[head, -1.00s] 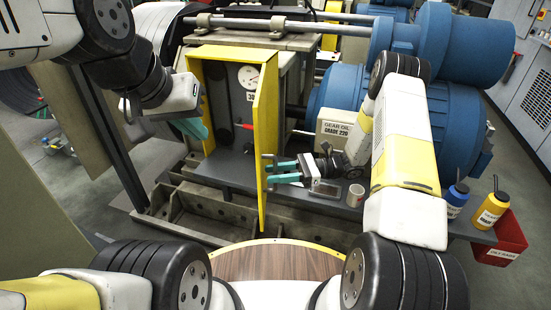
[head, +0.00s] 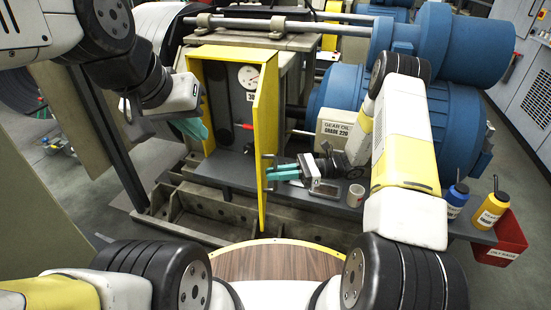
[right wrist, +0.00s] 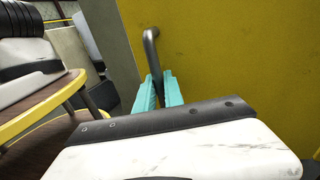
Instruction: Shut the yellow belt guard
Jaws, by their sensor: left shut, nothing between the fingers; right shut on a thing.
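The yellow belt guard (head: 228,57) is a box with its door (head: 264,140) swung open toward me. Inside show a dark back panel, a white gauge and a red-tipped lever. My right gripper (head: 270,174) has its teal fingers shut on the door's grey bar handle (head: 265,165). In the right wrist view the fingers (right wrist: 159,92) close around the lower part of the handle (right wrist: 151,50), against the yellow door face (right wrist: 240,60). My left gripper (head: 196,130) is shut and empty, to the left of the guard box, partly hidden by its own wrist.
Blue and yellow bottles (head: 491,210) and a red bin (head: 505,245) are further right.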

